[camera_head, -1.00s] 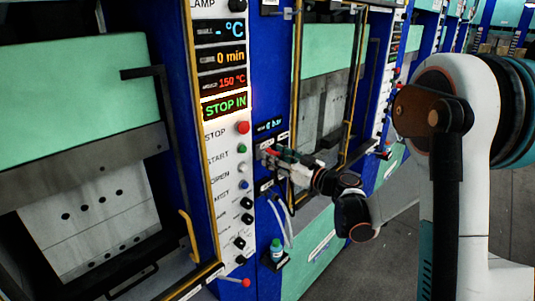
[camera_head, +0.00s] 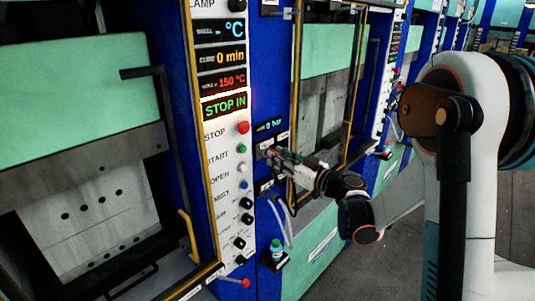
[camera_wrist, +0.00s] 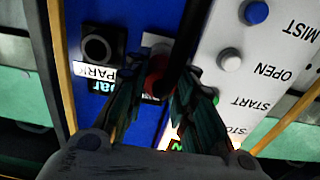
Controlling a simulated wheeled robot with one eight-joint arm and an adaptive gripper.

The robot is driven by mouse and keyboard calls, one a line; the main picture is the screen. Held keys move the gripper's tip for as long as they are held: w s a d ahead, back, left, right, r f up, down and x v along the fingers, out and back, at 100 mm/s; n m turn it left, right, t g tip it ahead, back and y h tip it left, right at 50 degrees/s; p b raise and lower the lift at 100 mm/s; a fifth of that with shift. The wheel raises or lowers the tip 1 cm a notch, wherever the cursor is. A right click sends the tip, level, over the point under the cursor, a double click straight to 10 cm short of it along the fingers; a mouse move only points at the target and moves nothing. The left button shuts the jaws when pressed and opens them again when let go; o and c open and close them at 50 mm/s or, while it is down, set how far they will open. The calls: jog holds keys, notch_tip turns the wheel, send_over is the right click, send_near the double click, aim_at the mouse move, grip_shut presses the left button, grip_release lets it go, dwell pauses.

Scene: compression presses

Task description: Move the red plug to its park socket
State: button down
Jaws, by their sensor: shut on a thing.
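The red plug (camera_wrist: 155,82) is between the fingers of my gripper (camera_wrist: 160,90) in the wrist view. The gripper is shut on it, and the fingers hide much of it. A dark cable (camera_wrist: 183,35) runs past the plug. The plug is in front of a pale plate on the blue panel; I cannot tell whether it is seated there. The park socket (camera_wrist: 97,48), a black block with a round opening, is left of the plug, with a white PARK label under it. In the head view, my gripper (camera_head: 274,155) is at the blue panel below the bar display.
The white button panel (camera_wrist: 228,95) is close to the right finger in the wrist view. In the head view, pale hoses (camera_head: 285,225) hang below the gripper, and a small bottle (camera_head: 276,248) stands on a ledge. A yellow-edged press frame (camera_head: 296,90) is nearby.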

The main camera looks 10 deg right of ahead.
jog(key=shift+v, duration=1)
dwell(0.4)
jog(key=shift+b+v, duration=0.7)
jog(key=shift+v, duration=1.25)
jog(key=shift+r, duration=0.1)
